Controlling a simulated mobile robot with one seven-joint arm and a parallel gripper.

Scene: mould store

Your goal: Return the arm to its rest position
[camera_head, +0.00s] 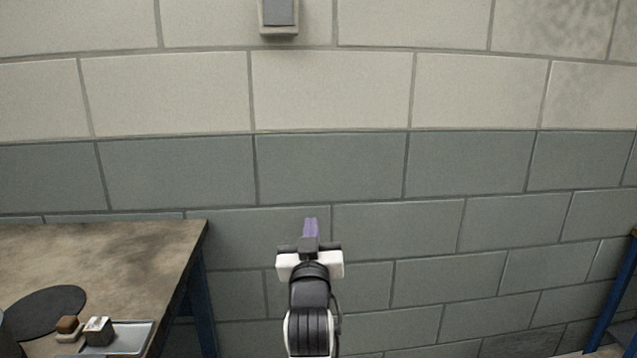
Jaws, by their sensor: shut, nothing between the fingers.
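My gripper (310,222) is in the lower middle of the head view, at the end of my black and white arm. Its purple fingers are together and hold nothing. It points away from me toward the block wall, in the open space to the right of the table. It appears to touch nothing. The rest of my arm runs out of the bottom of the view.
A brown-topped table (110,245) with blue legs stands at the left. On it are a dark round mat (42,308), a grey tray (135,337) and small blocks (98,331). A blue post (612,305) stands at the right edge. A block wall (480,165) closes the back.

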